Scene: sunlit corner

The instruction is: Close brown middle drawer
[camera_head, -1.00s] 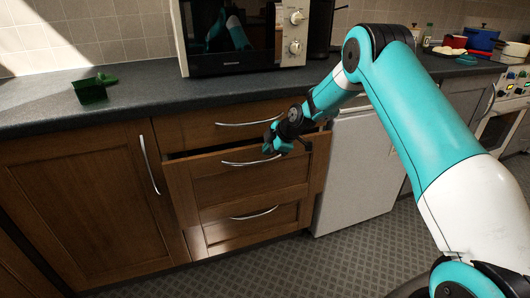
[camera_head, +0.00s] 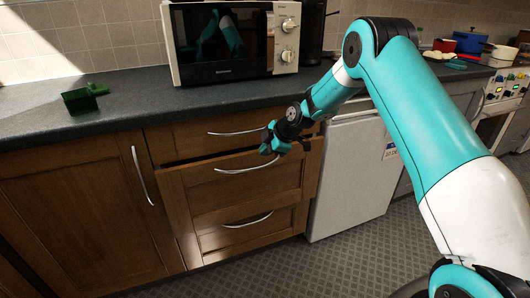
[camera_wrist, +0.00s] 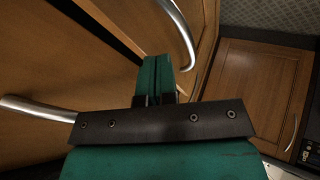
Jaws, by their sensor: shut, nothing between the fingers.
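The brown middle drawer (camera_head: 240,184) is slightly open, with a narrow dark gap along its top edge. Its curved metal handle (camera_head: 247,166) is on the front, and a handle also shows near the fingers in the wrist view (camera_wrist: 182,36). My gripper (camera_head: 270,146) is shut and empty at the upper right of this drawer, just right of the handle. In the wrist view my closed fingers (camera_wrist: 156,76) point toward the drawer fronts. I cannot tell whether they touch the drawer.
The top drawer (camera_head: 190,138) is above and the bottom drawer (camera_head: 215,238) below, both looking shut. A white appliance (camera_head: 350,175) stands to the right, a brown cabinet door (camera_head: 75,205) to the left. A microwave (camera_head: 222,40) and a green container (camera_head: 79,102) stand on the counter (camera_head: 135,92).

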